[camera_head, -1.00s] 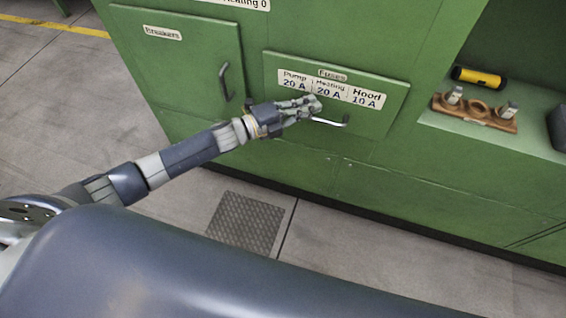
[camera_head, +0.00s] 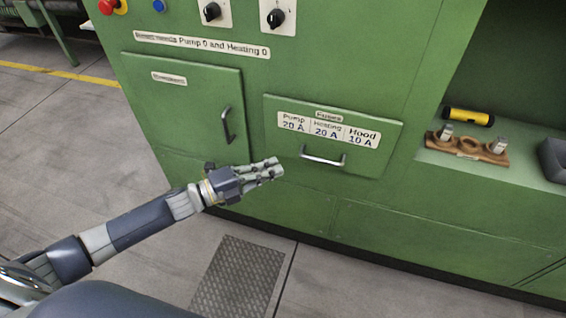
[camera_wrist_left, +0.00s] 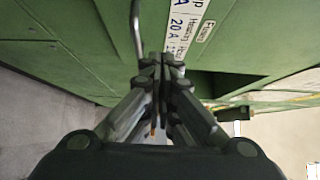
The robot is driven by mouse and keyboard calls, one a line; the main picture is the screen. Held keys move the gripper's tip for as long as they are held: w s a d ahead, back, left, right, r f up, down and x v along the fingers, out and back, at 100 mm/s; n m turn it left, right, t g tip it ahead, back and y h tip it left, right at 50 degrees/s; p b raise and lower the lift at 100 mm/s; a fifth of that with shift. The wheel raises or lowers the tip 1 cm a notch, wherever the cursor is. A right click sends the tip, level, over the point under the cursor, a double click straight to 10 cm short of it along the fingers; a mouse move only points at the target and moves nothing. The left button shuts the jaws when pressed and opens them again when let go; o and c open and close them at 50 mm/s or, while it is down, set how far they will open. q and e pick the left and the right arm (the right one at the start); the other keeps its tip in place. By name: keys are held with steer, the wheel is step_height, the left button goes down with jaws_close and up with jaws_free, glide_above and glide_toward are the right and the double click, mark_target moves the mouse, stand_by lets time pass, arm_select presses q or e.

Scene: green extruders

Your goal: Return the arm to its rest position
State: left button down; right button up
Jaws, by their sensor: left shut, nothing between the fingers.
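My left arm comes in from the left in the head view. Its gripper (camera_head: 276,168) is shut and empty, in front of the green cabinet, left of and a little below the handle (camera_head: 323,160) of the fuses drawer (camera_head: 385,158). The gripper is apart from that handle. The fuses drawer looks closed. In the left wrist view the shut fingers (camera_wrist_left: 162,62) point at the green front, with the fuses label (camera_wrist_left: 192,25) and a handle (camera_wrist_left: 137,30) beyond them. My right gripper is not in view.
The breakers door (camera_head: 185,110) is closed, left of the drawer. Above are two black knobs (camera_head: 276,17) and a red button (camera_head: 107,6). A niche at right holds a yellow-black cylinder (camera_head: 468,116) and a wooden fuse holder (camera_head: 467,147). The floor in front is clear, with a metal plate (camera_head: 238,278).

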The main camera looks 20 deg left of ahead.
arm_select(q)
steer(key=s+a+f+n+y+p, duration=0.1)
steer(key=a+f+n+y, duration=0.4)
steer(key=f, duration=0.5)
steer(key=s+a+f+n+y+p, duration=0.1)
steer(key=a+f+n+y, duration=0.25)
steer(key=f+n, duration=0.55)
steer(key=s+a+f+n+g+y, duration=0.25)
steer(key=s+f, duration=0.45)
steer(key=f, duration=0.5)
steer(key=s+f+n+g+y, duration=0.2)
steer(key=s+f+n+g, duration=0.2)
steer(key=s+f, duration=1)
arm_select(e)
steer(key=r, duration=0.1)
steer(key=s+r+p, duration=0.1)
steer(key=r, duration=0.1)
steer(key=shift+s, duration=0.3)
arm_select(q)
steer(key=s+d+f+n+g, duration=0.1)
steer(key=s+d+n+g, duration=0.1)
steer(key=s, duration=0.9)
steer(key=s+d+f+n+g, duration=0.2)
steer(key=s+d, duration=0.1)
steer(key=s, duration=0.8)
steer(key=shift+s+f+g, duration=0.2)
steer(key=shift+f+g, duration=0.1)
steer(key=shift+g, duration=0.05)
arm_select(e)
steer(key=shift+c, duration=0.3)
